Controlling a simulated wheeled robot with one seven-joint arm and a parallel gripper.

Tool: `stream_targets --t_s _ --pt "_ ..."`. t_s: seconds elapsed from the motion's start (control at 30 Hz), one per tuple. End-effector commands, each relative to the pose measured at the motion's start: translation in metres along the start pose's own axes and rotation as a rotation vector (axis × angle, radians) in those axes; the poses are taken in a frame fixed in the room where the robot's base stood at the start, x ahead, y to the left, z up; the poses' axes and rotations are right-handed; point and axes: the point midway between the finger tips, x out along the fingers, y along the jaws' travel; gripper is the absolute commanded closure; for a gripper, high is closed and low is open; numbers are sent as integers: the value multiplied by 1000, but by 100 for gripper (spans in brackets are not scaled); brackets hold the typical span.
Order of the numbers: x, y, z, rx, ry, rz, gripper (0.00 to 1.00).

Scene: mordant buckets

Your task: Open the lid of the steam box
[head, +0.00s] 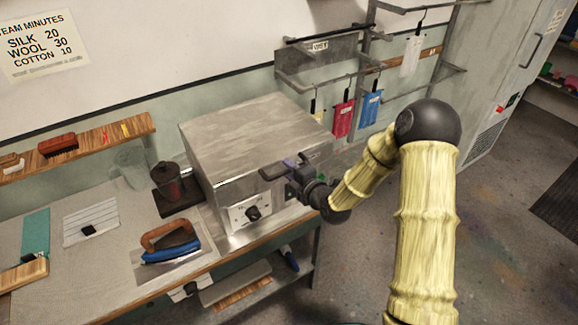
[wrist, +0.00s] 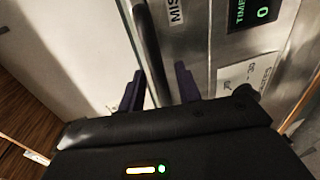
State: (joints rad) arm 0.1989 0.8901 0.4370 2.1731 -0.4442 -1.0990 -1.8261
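The steam box (head: 240,135) is a grey metal box on the bench in the head view. Its broad top lid is down. My gripper (head: 285,172) is at the box's front, at the right part of the lid's front edge. In the wrist view, my gripper's two dark purple fingers (wrist: 160,88) stand apart, and a dark bar handle (wrist: 150,50) runs between them. I see no clear contact with the bar. The box's front panel with a dial (head: 252,213) and a green display reading 0 (wrist: 262,13) is beside the gripper.
A dark canister (head: 169,182) and a clear glass (head: 130,160) stand left of the box. Coloured tags (head: 343,118) hang from a wall rack behind, to the right. Floor is open at right.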

Motion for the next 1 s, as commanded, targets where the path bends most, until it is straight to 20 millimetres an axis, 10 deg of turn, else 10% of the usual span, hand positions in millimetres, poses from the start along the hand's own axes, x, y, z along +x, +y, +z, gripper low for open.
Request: stream_targets --t_s 0.4,0.57,1.0 --pt "10 -1 0 0 -1 -1 68" --pt "9 -1 0 0 -1 -1 100" --pt "8 8 1 -1 -2 -13 100"
